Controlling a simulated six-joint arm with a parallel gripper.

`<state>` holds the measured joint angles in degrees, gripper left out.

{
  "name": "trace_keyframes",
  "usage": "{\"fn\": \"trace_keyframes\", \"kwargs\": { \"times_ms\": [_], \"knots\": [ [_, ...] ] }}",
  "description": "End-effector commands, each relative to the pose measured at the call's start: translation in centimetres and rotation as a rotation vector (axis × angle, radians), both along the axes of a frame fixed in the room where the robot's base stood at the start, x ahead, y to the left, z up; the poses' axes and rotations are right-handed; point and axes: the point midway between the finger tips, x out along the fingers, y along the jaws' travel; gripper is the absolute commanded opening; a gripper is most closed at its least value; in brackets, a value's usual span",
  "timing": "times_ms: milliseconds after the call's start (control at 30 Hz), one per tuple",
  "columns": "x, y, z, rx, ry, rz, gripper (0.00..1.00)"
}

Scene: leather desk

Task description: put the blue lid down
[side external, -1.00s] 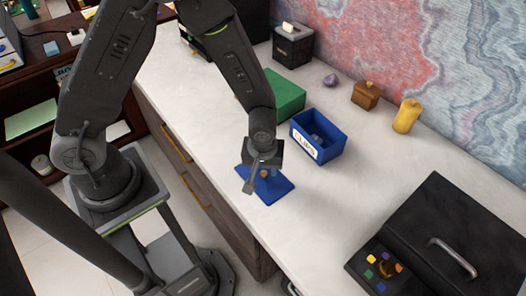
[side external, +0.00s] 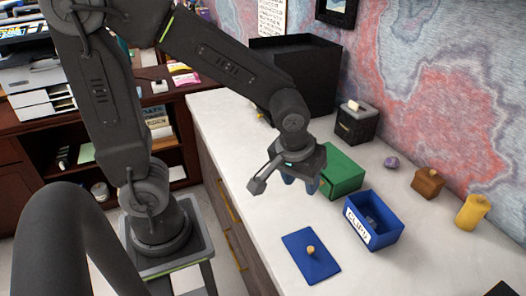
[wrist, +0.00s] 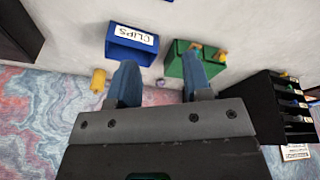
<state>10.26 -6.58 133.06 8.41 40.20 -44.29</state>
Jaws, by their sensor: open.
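The blue lid (side external: 312,267) lies flat on the pale desk top, with its small round wooden knob facing up. It lies in front of the open blue box labelled CLIPS (side external: 388,232) and apart from it; something small and greyish is inside the box. My gripper (side external: 300,185) is open and empty, raised above the desk behind the lid and in front of the green box (side external: 343,172). In the wrist view its blue fingers (wrist: 158,82) are spread apart with nothing between them.
A purple stone (side external: 391,162), a brown wooden block with a knob (side external: 427,183) and a yellow cylinder (side external: 471,211) stand along the wall. A black box (side external: 355,125) and a larger black organizer (side external: 298,75) stand farther back. The desk around the lid is clear.

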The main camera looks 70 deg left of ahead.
Motion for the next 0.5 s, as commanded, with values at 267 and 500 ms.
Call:
{"fn": "trace_keyframes", "kwargs": {
  "times_ms": [267, 500],
  "knots": [
    [-5.6, 3.0, 7.1, 0.064, -0.153, -0.300, 0.45],
    [-8.5, 3.6, 9.0, 0.121, -0.218, -0.453, 0.45]
  ]
}}
